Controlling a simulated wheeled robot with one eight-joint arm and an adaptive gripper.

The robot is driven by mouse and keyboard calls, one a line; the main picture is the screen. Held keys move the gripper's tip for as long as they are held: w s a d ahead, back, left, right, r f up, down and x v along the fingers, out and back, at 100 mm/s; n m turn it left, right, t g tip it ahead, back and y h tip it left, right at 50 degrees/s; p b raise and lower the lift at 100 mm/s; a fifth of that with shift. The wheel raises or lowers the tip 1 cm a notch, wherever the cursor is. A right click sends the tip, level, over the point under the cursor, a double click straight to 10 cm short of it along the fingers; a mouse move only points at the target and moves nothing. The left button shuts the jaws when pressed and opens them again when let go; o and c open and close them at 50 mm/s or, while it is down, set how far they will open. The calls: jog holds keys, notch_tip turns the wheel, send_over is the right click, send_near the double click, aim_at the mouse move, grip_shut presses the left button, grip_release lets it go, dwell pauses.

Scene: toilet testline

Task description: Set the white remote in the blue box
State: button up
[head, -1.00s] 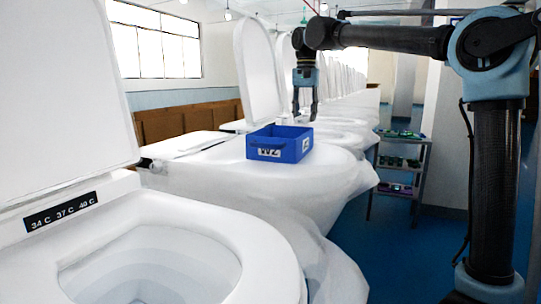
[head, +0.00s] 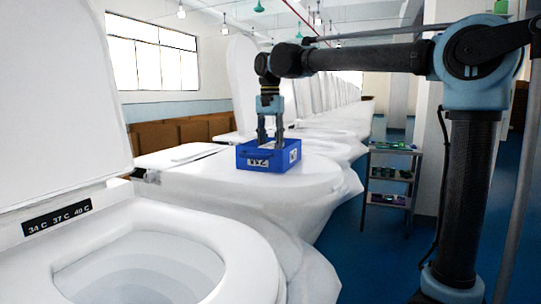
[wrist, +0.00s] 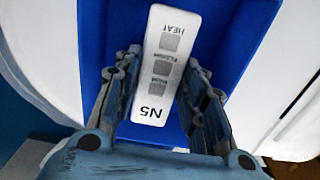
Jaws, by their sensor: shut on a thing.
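The blue box (head: 245,158) sits on the closed-looking white surface of the second toilet, with a label on its front. My gripper (head: 270,142) points down at the box, its fingertips at about rim height or just inside. In the wrist view my gripper (wrist: 162,60) is shut on the white remote (wrist: 152,100), which has grey buttons and the marks "HEAT" and "N5". The blue box (wrist: 228,40) fills the view behind the remote. The remote cannot be made out in the head view. Whether it touches the box floor cannot be told.
A white toilet with an open bowl (head: 150,272) and raised lid stands in front at left. More toilets run in a row behind the box. A grey shelf rack (head: 390,180) with several small items stands at right. Blue floor lies between.

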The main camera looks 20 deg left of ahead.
aim_at(271, 145)
jog(key=shift+f, duration=1.95)
jog(key=shift+f, duration=0.1)
jog(key=o, duration=1.1)
notch_tip(271, 145, up, 12)
jog(key=shift+r, duration=0.15)
